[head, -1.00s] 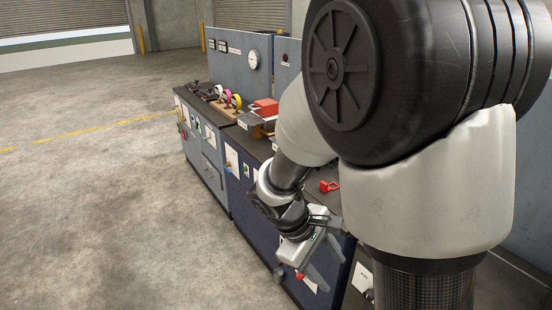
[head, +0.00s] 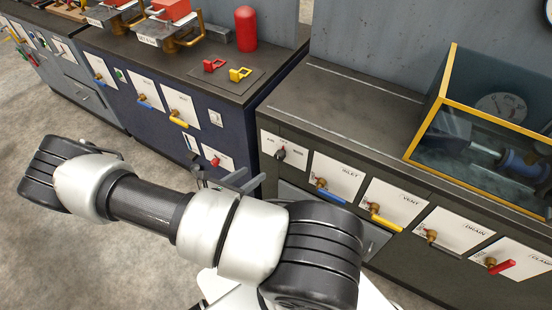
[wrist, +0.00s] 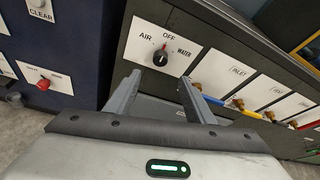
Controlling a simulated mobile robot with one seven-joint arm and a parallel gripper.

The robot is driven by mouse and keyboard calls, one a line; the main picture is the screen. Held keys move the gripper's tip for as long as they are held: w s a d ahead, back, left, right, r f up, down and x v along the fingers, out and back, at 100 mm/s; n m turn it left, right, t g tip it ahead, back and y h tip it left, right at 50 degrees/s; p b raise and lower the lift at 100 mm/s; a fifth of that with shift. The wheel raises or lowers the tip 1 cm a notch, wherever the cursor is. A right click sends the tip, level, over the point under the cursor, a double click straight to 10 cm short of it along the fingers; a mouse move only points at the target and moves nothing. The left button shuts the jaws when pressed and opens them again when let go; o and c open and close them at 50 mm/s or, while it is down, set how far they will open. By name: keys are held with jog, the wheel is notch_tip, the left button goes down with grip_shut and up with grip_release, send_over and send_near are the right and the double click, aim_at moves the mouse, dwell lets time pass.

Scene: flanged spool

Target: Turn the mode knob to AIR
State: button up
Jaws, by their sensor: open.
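The mode knob (wrist: 160,58) is a small dark knob on a white plate marked AIR, OFF and WATER. AIR is at its left, OFF above and WATER at its right. Its red mark points up towards OFF. The knob also shows in the head view (head: 281,154) at the left end of the dark grey bench front. My gripper (wrist: 158,82) is open and empty. In the wrist view the knob appears beyond and between the fingertips, apart from them. In the head view my gripper (head: 252,176) is just below and left of the knob plate.
Lever valves for INLET (head: 322,184), VENT (head: 376,212) and DRAIN (head: 432,236) line the bench to the right. A red knob (wrist: 43,84) is on the blue cabinet at left. A yellow-framed clear case (head: 480,130) stands on the bench top.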

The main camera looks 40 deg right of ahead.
aim_at(277, 158)
jog(key=x, duration=1.5)
jog(key=shift+d, duration=0.25)
jog(key=shift+f, duration=0.1)
jog(key=c, duration=1.1)
